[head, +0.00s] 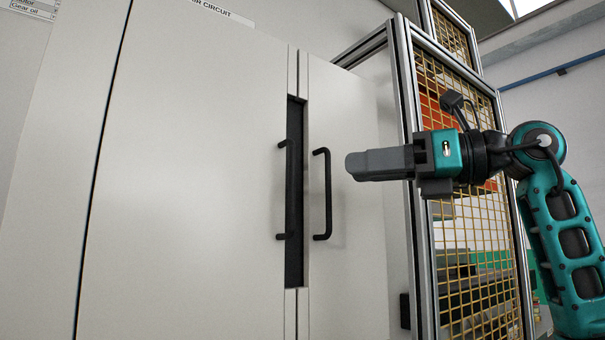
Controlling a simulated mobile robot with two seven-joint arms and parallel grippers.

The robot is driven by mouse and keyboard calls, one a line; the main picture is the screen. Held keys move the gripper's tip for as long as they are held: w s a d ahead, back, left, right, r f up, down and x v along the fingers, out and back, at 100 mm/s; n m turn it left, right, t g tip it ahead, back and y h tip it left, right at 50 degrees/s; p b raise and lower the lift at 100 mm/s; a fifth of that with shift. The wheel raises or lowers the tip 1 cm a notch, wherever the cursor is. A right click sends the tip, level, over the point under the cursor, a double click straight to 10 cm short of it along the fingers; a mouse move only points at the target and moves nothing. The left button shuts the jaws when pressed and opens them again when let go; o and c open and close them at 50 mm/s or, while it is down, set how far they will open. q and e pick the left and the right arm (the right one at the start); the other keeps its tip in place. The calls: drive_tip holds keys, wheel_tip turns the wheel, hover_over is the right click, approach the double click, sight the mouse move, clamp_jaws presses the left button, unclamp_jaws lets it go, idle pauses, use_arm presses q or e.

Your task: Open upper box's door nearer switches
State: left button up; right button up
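A tall white box (190,190) fills the left and middle of the head view, with a partly cut-off label (222,12) reading "…IR CIRCUIT" at its top. Two door panels meet at a dark vertical slot (295,262). A black bar handle (289,190) sits on the left door's edge, and another black handle (327,195) is on the right door (350,240). My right gripper (350,166) points left, just right of the right handle and apparently apart from it. Its fingers show side-on, so their opening is hidden. My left gripper is out of view. I see no switches.
A metal-framed cage with yellow mesh (470,225) stands right of the box, behind my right arm. Orange and green things show behind the mesh. A blue pipe (555,70) runs along the wall at the upper right. The space before the doors looks clear.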

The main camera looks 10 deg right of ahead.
drive_tip(key=x, duration=0.9)
drive_tip(key=shift+w+a, duration=0.2)
drive_tip(key=shift+a, duration=0.05)
drive_tip(key=shift+c, duration=0.2)
clamp_jaws()
idle(0.8)
